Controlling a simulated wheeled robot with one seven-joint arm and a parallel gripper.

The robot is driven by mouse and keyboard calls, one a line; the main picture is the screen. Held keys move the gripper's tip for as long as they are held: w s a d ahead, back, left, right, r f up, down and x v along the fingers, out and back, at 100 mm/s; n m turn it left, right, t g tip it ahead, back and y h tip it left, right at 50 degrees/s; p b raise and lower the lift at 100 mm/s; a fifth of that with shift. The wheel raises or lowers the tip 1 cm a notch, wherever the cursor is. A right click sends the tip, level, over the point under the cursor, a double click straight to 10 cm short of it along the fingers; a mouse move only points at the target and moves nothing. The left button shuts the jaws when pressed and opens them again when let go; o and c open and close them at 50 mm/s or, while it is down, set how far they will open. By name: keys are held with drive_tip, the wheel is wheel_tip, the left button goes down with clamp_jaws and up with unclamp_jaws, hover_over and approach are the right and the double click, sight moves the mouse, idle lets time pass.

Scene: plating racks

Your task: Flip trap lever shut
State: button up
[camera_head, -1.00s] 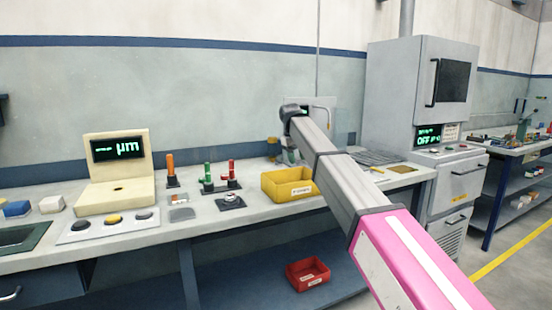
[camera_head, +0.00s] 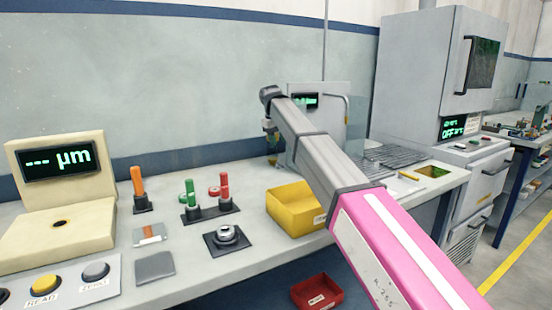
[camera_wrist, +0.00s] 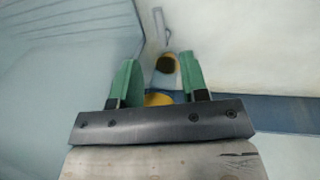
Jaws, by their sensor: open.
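My gripper (camera_wrist: 159,64) shows in the wrist view with two green fingers spread apart and nothing held between them. Beyond and between the fingers is a yellow fitting (camera_wrist: 168,62) with a dark round end, and a thin grey rod (camera_wrist: 160,27) rises above it. A second yellow part (camera_wrist: 157,99) shows lower down, partly hidden by the gripper's dark bar. I cannot tell for sure whether the rod is the trap lever. In the head view my arm reaches toward a grey panel unit (camera_head: 332,112) at the wall and hides its lower part.
On the bench are a yellow bin (camera_head: 291,207), a cream gauge with a µm display (camera_head: 56,160), coloured upright handles (camera_head: 207,197) and a dark-based round fixture (camera_head: 227,236). A tall grey oven (camera_head: 425,80) stands right. A red bin (camera_head: 317,293) sits below.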

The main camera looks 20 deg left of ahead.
sight(282, 165)
drive_tip(key=f, duration=0.3)
drive_tip(key=w+f, duration=0.1)
drive_tip(key=f, duration=0.3)
drive_tip(key=w+f, duration=0.1)
drive_tip(key=f, duration=0.2)
drive_tip(key=shift+w+d+f, duration=0.2)
drive_tip(key=shift+d+f, duration=0.1)
drive_tip(key=shift+d, duration=0.1)
clamp_jaws()
